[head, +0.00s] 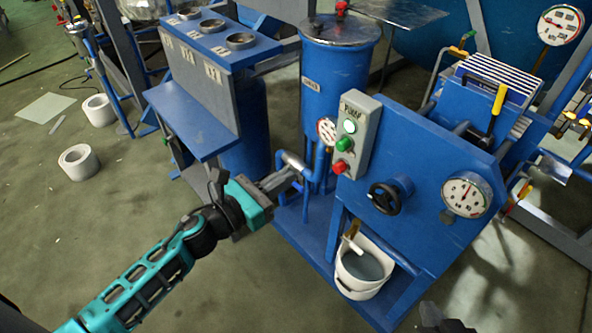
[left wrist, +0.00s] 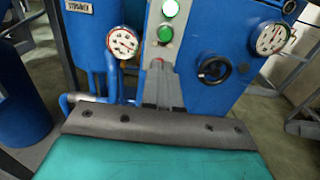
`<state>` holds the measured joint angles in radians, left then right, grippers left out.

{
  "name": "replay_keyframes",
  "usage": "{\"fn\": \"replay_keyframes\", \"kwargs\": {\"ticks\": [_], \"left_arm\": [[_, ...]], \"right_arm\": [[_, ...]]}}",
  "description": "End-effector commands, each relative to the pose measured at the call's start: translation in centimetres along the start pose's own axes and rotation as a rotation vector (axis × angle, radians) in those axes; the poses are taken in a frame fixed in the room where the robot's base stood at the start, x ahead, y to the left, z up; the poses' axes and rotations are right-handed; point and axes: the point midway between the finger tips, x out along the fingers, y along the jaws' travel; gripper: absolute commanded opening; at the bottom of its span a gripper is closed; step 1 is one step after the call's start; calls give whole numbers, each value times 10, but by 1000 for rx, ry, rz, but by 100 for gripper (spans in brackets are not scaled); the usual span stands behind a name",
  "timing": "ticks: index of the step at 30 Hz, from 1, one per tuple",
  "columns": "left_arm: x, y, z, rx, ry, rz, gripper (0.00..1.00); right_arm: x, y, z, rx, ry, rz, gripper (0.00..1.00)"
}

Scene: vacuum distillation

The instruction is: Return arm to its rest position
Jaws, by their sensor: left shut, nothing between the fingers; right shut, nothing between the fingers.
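My left gripper (head: 288,174) is shut and empty, held in front of the blue pump stand. Its closed fingers also show in the left wrist view (left wrist: 160,82), pointing toward the panel. The grey pump switch box (head: 356,135) is just beyond and to the right of the fingertips in the head view. It has a lit green lamp, a green button and a red button, and it also shows in the left wrist view (left wrist: 165,32). A dark part of my right gripper (head: 443,320) shows at the bottom edge of the head view, mostly cut off.
The blue panel carries a black handwheel (head: 390,195) and a gauge (head: 467,195). A white bucket (head: 362,268) stands below it. A blue rack (head: 205,75) with several round openings stands left. White rolls (head: 78,162) lie on open floor at the left.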

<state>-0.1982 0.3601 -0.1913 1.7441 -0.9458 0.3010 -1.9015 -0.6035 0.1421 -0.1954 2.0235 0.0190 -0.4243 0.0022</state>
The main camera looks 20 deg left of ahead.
Motion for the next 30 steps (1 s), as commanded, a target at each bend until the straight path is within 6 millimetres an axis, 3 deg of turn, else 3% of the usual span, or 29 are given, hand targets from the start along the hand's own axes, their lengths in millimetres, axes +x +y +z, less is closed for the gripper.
{"fn": "replay_keyframes", "kwargs": {"ticks": [20, 23, 25, 30], "left_arm": [[-5, 0, 1, -22, 0, 5, 0], [-10, 0, 1, -160, 2, 37, 0], [-15, -1, 1, -351, 1, 80, 0], [-37, -3, -8, -1020, -26, 243, 0]], "right_arm": [[-1, 1, 0, -12, -4, -3, 0], [-3, 1, -1, -12, -8, -2, 0], [-5, 2, -3, -13, -9, -1, 0], [-12, 6, -12, -17, -6, 10, 0]]}}
